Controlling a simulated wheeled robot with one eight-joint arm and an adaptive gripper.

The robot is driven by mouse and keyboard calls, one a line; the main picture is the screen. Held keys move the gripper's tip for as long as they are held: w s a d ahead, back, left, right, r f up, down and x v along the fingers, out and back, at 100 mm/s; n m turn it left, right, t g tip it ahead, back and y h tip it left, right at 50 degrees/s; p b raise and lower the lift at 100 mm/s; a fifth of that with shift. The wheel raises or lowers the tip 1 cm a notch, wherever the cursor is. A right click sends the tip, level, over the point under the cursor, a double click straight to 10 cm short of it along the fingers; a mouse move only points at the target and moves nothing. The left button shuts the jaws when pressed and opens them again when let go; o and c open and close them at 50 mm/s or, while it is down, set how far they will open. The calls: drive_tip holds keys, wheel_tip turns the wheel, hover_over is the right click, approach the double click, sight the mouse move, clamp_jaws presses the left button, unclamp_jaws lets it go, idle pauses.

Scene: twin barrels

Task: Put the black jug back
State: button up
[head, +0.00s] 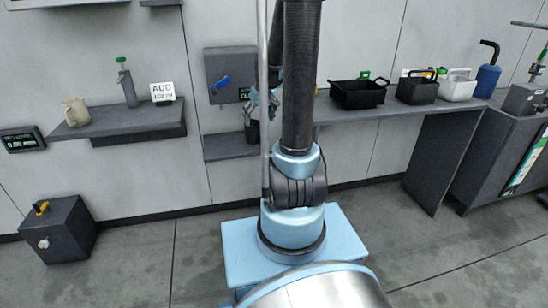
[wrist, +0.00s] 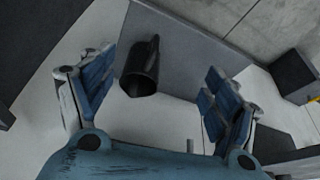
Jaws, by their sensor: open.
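The black jug (wrist: 138,82) is between my two spread fingers in the wrist view, nearer the left finger, with a gap to the right one. It stands at the edge of a grey shelf (wrist: 190,62), its handle toward the top right. My gripper (wrist: 160,68) is open, with its blue finger pads apart. In the head view the jug (head: 252,132) is a small dark shape on the low wall shelf (head: 228,150), just below my gripper (head: 256,106). My arm partly hides this spot, and contact with the jug cannot be told.
A grey wall box (head: 230,62) with a blue handle hangs above the low shelf. To the right, a counter (head: 425,107) bears black bins (head: 358,94), a white bin (head: 457,88) and a blue bottle (head: 487,78). A left shelf (head: 115,120) holds a beige jug (head: 76,111).

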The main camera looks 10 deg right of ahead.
drive_tip(key=s+m+g+h, duration=0.1)
drive_tip(key=s+m, duration=0.1)
drive_tip(key=s, duration=3)
drive_tip(key=shift+a+f+g, duration=0.3)
drive_tip(key=shift+a+f, duration=0.05)
drive_tip(key=shift+f, duration=0.1)
